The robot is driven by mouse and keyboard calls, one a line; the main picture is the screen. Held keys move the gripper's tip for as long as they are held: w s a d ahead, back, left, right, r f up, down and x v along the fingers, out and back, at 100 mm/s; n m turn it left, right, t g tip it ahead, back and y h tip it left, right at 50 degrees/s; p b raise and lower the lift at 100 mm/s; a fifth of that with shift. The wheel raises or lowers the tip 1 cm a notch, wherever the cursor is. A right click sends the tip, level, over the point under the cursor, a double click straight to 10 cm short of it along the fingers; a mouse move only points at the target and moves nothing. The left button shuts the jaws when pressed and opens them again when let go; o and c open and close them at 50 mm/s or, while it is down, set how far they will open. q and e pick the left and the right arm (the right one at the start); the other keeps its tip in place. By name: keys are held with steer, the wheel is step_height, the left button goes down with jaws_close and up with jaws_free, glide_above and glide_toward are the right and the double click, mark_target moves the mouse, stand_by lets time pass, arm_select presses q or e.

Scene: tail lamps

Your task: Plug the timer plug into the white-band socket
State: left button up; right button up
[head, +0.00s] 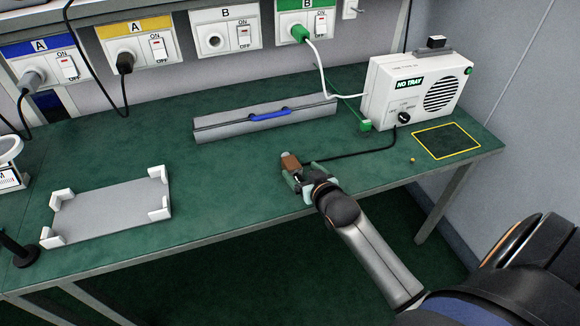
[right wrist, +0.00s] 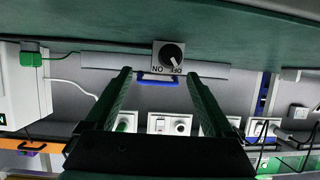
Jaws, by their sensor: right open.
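The timer plug (head: 291,161), a small box with a brownish top, sits on the green table with a black cord running from it towards the white NO TRAY box. In the right wrist view, which is upside down, its face (right wrist: 168,58) shows a black dial and ON/OFF lettering. My right gripper (head: 298,178) is open just in front of it; the plug shows between and beyond the fingertips, and contact cannot be told. The white-band socket (head: 214,41), marked B, is on the back wall, its round outlet empty. My left gripper is not in view.
The NO TRAY box (head: 415,90) stands back right, beside a yellow-outlined square (head: 446,140). A grey bar with a blue handle (head: 265,115) lies behind the plug. A grey tray (head: 110,211) is left. Neighbouring blue-, yellow- and green-band sockets hold plugs; their cords hang nearby.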

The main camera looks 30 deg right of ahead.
mark_target(291, 165)
steer(key=shift+a+b+x, duration=0.2)
steer(key=shift+b+x, duration=0.1)
steer(key=shift+x, duration=1.35)
steer(key=shift+a+b+x, duration=0.2)
steer(key=shift+b+x, duration=0.05)
steer(key=shift+x, duration=1.4)
steer(key=shift+f, duration=0.2)
jaws_close()
